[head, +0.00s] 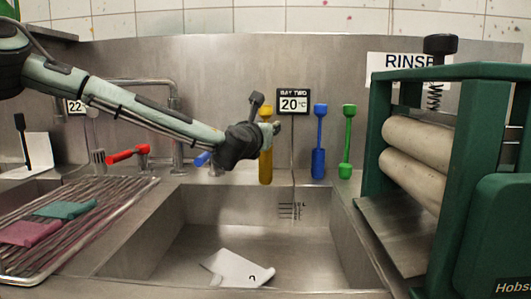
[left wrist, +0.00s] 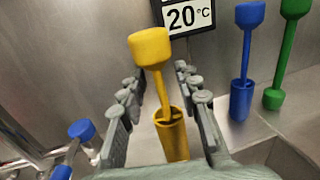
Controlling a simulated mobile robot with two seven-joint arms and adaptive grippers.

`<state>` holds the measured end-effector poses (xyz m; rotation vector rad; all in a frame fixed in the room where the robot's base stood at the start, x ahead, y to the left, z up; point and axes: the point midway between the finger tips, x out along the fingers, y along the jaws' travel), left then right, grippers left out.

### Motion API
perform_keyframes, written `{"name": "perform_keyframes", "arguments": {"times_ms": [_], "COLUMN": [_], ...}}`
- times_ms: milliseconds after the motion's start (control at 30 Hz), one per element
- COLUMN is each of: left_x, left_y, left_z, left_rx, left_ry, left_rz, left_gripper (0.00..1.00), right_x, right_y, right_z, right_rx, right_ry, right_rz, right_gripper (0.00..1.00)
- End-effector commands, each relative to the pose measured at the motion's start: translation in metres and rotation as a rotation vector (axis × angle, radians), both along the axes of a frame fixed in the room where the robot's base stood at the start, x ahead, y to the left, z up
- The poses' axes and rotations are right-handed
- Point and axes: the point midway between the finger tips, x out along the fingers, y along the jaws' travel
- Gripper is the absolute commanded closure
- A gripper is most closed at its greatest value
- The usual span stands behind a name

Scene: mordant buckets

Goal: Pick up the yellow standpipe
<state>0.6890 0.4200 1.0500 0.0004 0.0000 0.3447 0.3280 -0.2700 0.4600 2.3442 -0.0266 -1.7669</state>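The yellow standpipe (head: 266,165) stands upright by the back wall of the sink, with a knob top, thin neck and wider lower tube. My left gripper (head: 268,131) reaches it from the left in the head view and hides part of its upper half. In the left wrist view the yellow standpipe (left wrist: 150,47) shows between the two fingers of my left gripper (left wrist: 165,88). The fingers are apart, with a gap visible on both sides of the standpipe. My right gripper is not in view.
A blue standpipe (head: 319,160) and a green standpipe (head: 347,160) stand to the right. A temperature display (head: 293,102) hangs behind. Taps with a red handle (head: 128,153) are at left. A white sheet (head: 235,268) lies in the sink. A green wringer (head: 462,170) stands at right.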

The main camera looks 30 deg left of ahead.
Motion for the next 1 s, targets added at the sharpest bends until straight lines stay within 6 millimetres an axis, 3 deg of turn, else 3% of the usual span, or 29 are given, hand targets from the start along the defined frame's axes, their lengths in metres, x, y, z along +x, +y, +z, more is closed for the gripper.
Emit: {"name": "perform_keyframes", "arguments": {"times_ms": [100, 367, 1000], "left_x": [-0.0002, -0.0005, -0.0005], "left_y": [-0.0002, -0.0001, -0.0001], "left_z": [0.0, 0.0, 0.0009], "left_rx": [0.0, 0.0, -0.001], "left_ry": [0.0, 0.0, -0.001], "left_rz": [0.0, 0.0, 0.0], "left_gripper": [0.68, 1.0, 1.0], "right_x": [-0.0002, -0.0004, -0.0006], "right_y": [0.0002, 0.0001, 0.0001], "right_z": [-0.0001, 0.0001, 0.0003], "right_rx": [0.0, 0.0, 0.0], "right_ry": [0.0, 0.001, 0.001], "right_rz": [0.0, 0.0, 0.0], "right_gripper": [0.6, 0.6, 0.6]}}
